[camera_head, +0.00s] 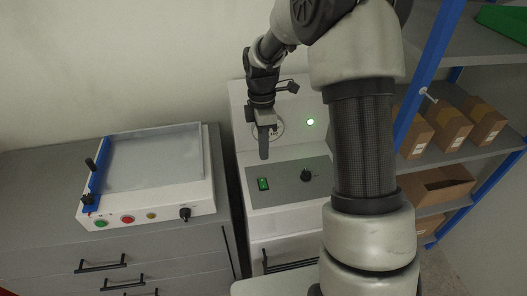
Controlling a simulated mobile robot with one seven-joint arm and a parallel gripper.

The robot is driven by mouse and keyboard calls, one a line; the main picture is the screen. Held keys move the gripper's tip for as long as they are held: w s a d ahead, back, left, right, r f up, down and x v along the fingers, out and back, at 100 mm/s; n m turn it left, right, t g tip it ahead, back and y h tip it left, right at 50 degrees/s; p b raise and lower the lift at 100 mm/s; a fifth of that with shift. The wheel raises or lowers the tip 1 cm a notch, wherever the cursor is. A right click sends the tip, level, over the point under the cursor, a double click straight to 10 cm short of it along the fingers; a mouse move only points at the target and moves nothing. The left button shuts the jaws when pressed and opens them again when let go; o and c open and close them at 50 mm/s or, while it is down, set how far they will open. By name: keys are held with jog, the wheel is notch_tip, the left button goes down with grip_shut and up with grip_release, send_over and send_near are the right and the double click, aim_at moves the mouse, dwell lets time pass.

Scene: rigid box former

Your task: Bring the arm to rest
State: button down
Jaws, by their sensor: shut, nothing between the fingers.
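My gripper (264,151) hangs pointing down at the end of my raised, bent arm, in front of the white machine (237,103) in the middle. Its fingers are together with nothing between them. The fingertips appear just above the machine's grey control panel (284,185); I cannot tell whether they touch anything. The panel has a green lit switch (263,184) and a black knob (306,175). Part of that face is hidden behind my gripper and arm.
At left, a box-shaped device (199,190) with a pale top, blue bar and several buttons stands on a grey drawer cabinet (190,262). At right, a blue-framed shelf (424,75) holds several cardboard boxes (452,128) close to my arm. The wall behind is bare.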

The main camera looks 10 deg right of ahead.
dwell(0.3)
jog(key=s+r+m+t+p, duration=0.2)
jog(key=s+r+m, duration=0.2)
jog(key=r, duration=0.7)
jog(key=s+d+r+m+t+p, duration=0.2)
jog(key=s+r+m+t, duration=0.3)
jog(key=s+r+m, duration=0.9)
jog(key=s+r+p, duration=0.1)
jog(key=s, duration=0.4)
jog(key=shift+s+r+p, duration=0.15)
jog(key=shift+r+p, duration=0.15)
jog(key=shift+p, duration=0.1)
